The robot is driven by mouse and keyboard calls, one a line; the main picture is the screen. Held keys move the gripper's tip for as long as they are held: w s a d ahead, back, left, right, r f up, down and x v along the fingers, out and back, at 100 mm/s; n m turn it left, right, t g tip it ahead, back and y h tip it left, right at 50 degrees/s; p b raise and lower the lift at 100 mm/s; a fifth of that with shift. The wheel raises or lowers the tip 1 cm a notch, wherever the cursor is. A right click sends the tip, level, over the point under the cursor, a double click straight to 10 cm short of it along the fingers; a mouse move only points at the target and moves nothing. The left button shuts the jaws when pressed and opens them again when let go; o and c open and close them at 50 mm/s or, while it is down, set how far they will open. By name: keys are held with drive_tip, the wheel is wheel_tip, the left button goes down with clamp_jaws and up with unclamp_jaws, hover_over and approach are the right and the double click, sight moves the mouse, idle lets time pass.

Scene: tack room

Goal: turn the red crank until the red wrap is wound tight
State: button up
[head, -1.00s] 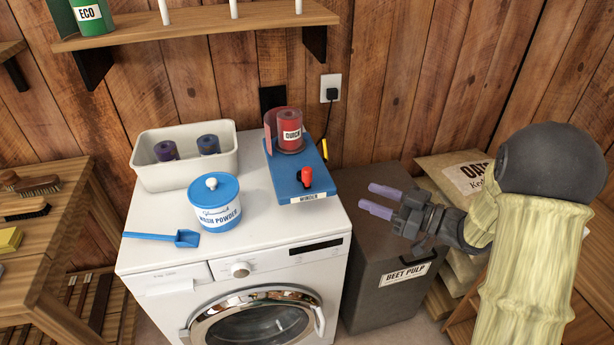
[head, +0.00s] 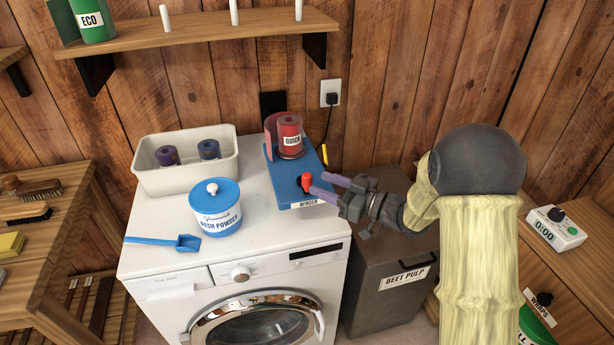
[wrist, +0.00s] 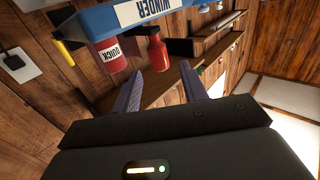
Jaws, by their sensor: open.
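The blue winder (head: 290,160) stands on the right side of the white washing machine top. The red wrap (head: 290,138), labelled QUICK, stands upright on its back part, with a loose outer layer standing off at the left. The red crank (head: 306,181) has an upright knob near the winder's front. My gripper (head: 322,185) is open at the winder's front right, its purple fingers pointing at the knob. In the wrist view, the crank knob (wrist: 158,53) shows just beyond and between the fingertips (wrist: 160,74); I cannot tell whether they touch it. The wrap (wrist: 110,57) shows behind.
A white bin (head: 186,180) with two dark rolls, a wash powder tub (head: 216,208) and a blue scoop (head: 165,241) share the machine top. A beet pulp bin (head: 390,280) stands to the right. A shelf (head: 200,30) hangs above. A timer (head: 553,228) sits at far right.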

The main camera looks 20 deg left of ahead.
sight(307, 175)
drive_tip(key=x, duration=0.5)
drive_tip(key=shift+w+a, duration=0.1)
drive_tip(key=shift+a, duration=0.1)
clamp_jaws()
